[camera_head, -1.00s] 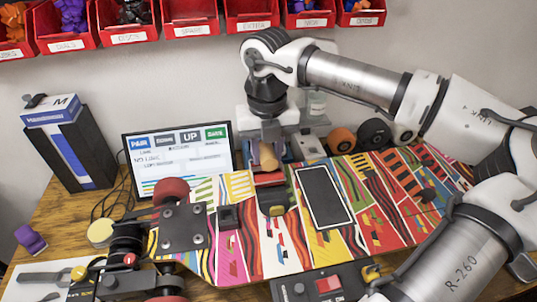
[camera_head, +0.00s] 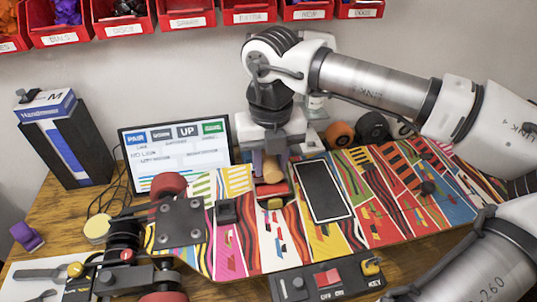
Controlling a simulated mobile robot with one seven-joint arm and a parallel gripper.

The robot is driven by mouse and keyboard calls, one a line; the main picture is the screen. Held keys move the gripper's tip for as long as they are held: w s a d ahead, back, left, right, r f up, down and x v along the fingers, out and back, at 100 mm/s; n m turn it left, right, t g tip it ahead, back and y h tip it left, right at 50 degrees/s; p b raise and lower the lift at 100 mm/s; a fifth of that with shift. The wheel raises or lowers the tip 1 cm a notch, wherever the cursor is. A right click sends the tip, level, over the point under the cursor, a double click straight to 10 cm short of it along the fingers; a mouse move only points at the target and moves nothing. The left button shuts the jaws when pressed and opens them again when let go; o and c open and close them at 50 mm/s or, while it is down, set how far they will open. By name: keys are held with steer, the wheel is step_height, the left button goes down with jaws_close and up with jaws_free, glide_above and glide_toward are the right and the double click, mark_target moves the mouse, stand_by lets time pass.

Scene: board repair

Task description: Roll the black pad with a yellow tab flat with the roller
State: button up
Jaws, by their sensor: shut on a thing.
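My gripper (camera_head: 270,158) is shut on the tan wooden handle of the roller (camera_head: 272,170), above the patterned board (camera_head: 245,255). The roller's reddish lower end (camera_head: 271,188) is low over the board. The yellow tab (camera_head: 271,203) of the black pad shows just in front of the roller. Most of the pad is hidden behind the roller. Whether the roller presses on the pad or is just above it, I cannot tell.
A black panel with a white border (camera_head: 325,190) lies on the board to the right. A metal truck plate (camera_head: 181,222) and a small dark block (camera_head: 227,211) are to the left. A switch box (camera_head: 328,280) stands in front; a screen (camera_head: 175,157) stands behind.

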steer(key=shift+s, duration=0.2)
steer(key=shift+w+a+f+b, duration=0.1)
steer(key=shift+w+a+b, duration=0.05)
steer(key=shift+w, duration=0.75)
steer(key=shift+w+a+r+b, duration=0.1)
steer(key=shift+w+a+b, duration=0.1)
steer(key=shift+w, duration=0.7)
steer(key=shift+w+a+f+b, duration=0.1)
steer(key=shift+w+a+b, duration=0.05)
steer(key=shift+w, duration=0.75)
step_height(320, 180, up, 7)
steer(key=p, duration=0.4)
steer(key=shift+f+b, duration=2.25)
steer(key=shift+f, duration=0.65)
